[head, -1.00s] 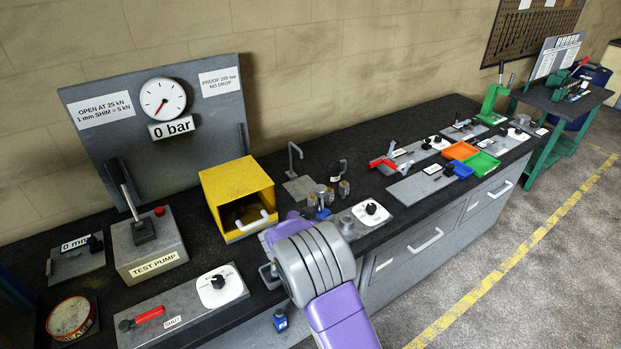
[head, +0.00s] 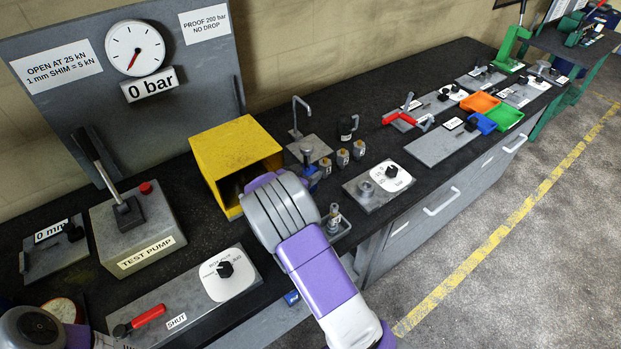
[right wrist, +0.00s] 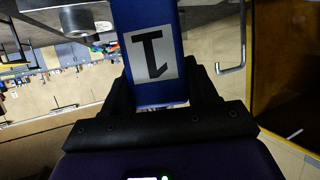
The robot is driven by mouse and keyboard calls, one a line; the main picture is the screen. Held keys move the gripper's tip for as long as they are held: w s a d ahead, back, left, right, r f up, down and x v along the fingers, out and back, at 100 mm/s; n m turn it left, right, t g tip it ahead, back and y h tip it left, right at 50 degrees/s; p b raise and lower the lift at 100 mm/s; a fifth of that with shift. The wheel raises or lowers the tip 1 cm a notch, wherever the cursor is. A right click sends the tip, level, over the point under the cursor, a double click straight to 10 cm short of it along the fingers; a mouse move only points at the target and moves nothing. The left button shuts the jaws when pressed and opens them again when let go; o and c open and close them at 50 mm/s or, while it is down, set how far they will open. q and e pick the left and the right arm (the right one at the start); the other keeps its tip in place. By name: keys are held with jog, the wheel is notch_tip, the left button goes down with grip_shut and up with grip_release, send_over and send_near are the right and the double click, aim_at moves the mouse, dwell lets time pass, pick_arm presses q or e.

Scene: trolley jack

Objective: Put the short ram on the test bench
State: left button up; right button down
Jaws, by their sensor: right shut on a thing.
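In the right wrist view my right gripper (right wrist: 160,101) is shut on a blue block-like body (right wrist: 150,24) with a white label bearing a dark mark. It appears to be the ram; its far end is out of frame, and I cannot tell its length. The test bench (head: 365,125) is long and dark-topped. My left gripper is not in view.
The test pump (head: 140,232) and a plate with a red lever (head: 148,315) and white dial (head: 229,274) are at the left. Several brass-coloured fittings (head: 326,167), a dial plate (head: 387,179) and coloured trays (head: 480,103) lie right. A small steel holder (head: 341,229) is at the front edge.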

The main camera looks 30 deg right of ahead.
jog(key=shift+f, duration=0.8)
jog(key=shift+f+b, duration=0.4)
jog(key=shift+f, duration=1.55)
jog(key=shift+f, duration=0.1)
jog(key=shift+c, duration=1.6)
grip_release()
jog(key=shift+f, duration=0.1)
jog(key=shift+s+a+r, duration=0.1)
jog(key=shift+a+r, duration=0.05)
jog(key=shift+r, duration=0.1)
jog(key=p+v, duration=0.1)
jog(key=v, duration=1)
jog(key=shift+s+a, duration=0.2)
jog(key=shift+a, duration=0.05)
